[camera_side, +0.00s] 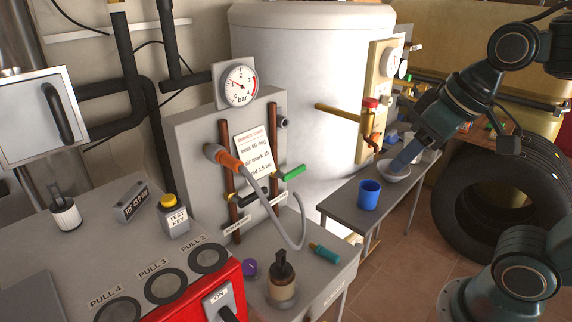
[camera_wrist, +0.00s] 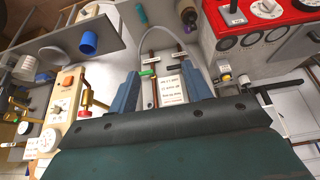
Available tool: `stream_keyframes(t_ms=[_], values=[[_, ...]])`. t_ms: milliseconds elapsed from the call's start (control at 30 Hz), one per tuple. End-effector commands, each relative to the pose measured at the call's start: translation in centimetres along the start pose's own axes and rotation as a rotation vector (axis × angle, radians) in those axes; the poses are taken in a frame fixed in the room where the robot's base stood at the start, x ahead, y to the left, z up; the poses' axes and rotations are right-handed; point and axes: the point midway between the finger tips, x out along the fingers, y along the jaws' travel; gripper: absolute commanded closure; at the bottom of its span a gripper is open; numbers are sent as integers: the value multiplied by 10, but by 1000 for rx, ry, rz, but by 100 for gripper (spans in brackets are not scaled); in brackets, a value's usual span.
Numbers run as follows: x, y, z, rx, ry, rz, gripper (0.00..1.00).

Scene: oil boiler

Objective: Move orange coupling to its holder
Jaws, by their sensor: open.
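The orange coupling (camera_side: 228,160) is on the end of a grey hose (camera_side: 300,230), at the upper left of the grey panel (camera_side: 190,130) in the side view. It points at a grey fitting there and seems joined to it. I cannot make out the coupling in the wrist view; my right-hand finger may hide it. A short grey stub (camera_side: 283,122) sticks out at the panel's right edge; I cannot tell whether it is the holder. My gripper (camera_side: 400,166) is open and empty, well right of the panel. Its two blue fingers frame the white card in the wrist view (camera_wrist: 160,74).
A green-handled valve (camera_side: 291,173) and a black-handled valve (camera_side: 254,196) sit on red-brown pipes. A blue cup (camera_side: 369,195) and a white bowl (camera_side: 393,170) stand on the side table. A brass pipe (camera_side: 338,114) juts left.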

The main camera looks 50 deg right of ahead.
Motion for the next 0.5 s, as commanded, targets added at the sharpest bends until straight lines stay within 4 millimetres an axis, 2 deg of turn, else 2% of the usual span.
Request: stream_keyframes(t_ms=[267,500], values=[[1,-13,-72,-3,-24,-1,51],[13,-32,-132,-3,-42,-1,51]])
